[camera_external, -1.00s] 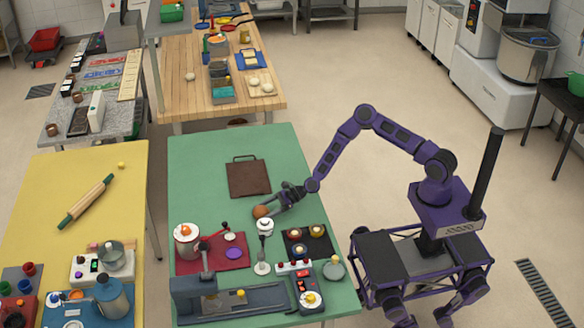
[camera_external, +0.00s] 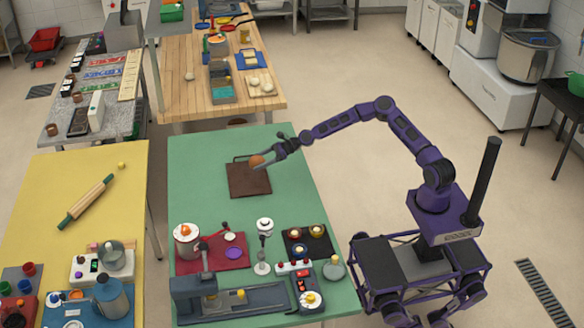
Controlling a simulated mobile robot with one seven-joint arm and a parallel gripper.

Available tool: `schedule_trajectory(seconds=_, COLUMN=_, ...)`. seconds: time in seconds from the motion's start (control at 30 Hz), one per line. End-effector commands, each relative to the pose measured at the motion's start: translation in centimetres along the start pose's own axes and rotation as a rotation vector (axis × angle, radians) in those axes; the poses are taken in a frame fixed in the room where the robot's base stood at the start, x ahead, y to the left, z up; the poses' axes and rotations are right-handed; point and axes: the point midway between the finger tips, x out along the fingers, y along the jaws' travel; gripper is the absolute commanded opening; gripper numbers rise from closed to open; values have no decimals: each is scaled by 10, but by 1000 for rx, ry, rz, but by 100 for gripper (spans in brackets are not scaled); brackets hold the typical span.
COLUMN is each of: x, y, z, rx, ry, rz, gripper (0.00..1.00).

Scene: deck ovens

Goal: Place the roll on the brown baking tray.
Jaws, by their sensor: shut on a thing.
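The roll (camera_external: 256,161) is small, round and orange-brown. My gripper (camera_external: 261,160) is shut on it, reaching in from the right. The brown baking tray (camera_external: 249,183) is a flat dark rectangle with a handle at its far edge, lying on the green table. In the picture the roll overlaps the far part of the tray, near the handle. I cannot tell how high the roll is above the tray or whether it touches.
The near part of the green table (camera_external: 205,205) holds a red mat (camera_external: 239,261) with a pot, a dark tray (camera_external: 322,245) with small items, a silver stand (camera_external: 264,235) and a grey machine (camera_external: 265,302). The table around the brown tray is clear.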

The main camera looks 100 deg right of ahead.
Motion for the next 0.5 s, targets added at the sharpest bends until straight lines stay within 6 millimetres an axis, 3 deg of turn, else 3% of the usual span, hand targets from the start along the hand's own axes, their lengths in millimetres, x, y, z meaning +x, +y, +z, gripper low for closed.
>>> schedule_trajectory(seconds=0.03, x=-6, y=-19, z=-5, rx=5, ry=1, rz=-13, gripper=30)
schedule_trajectory(seconds=0.2, x=-18, y=-49, z=-10, rx=8, ry=12, rz=-30, gripper=30)
schedule_trajectory(seconds=0.5, x=-3, y=-56, z=-56, rx=11, ry=15, rz=-33, gripper=30)
